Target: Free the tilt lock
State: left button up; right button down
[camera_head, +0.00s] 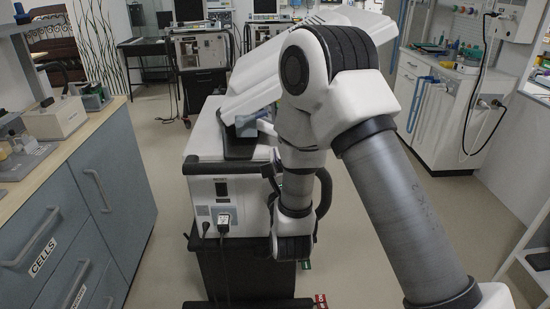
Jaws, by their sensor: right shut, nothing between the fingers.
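A ventilator stands ahead with its back to me, a white cabinet (206,180) on a black cart base (250,270). Its large white display housing (250,90) sits tilted on top. A dark mount (238,147) joins the two, with a blue-grey part (246,125) beside it; I cannot tell whether this is the tilt lock. My right arm crosses in front and hides the ventilator's right side. My right gripper (272,178) is shut and empty, mostly hidden behind my own wrist, close to the cabinet's right edge. My left gripper is not in view.
A cabinet with blue drawers (110,182) and a wooden top stands at the left, bearing small devices. Another ventilator (203,48) stands farther back. A white cabinet with a cable (440,110) stands at the right. Free floor (160,130) lies left of the ventilator.

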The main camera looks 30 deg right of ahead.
aim_at(254, 117)
jog(key=p+x, duration=0.1)
jog(key=x, duration=0.5)
jog(key=shift+r, duration=0.1)
jog(key=r, duration=0.1)
jog(key=w+r+p, duration=0.1)
jog(key=r+p, duration=0.1)
jog(key=shift+w+a, duration=0.25)
jog(key=shift+a, duration=0.1)
jog(key=shift+a+r, duration=0.2)
jog(key=shift+r, duration=0.15)
jog(key=shift+f, duration=0.1)
jog(key=shift+d, duration=0.15)
jog(key=shift+r+n+b, duration=0.3)
jog(key=shift+n, duration=0.4)
jog(key=shift+w+r+n+y, duration=0.1)
jog(key=shift+r+n+y, duration=0.5)
jog(key=shift+n, duration=0.4)
jog(key=shift+f, duration=0.1)
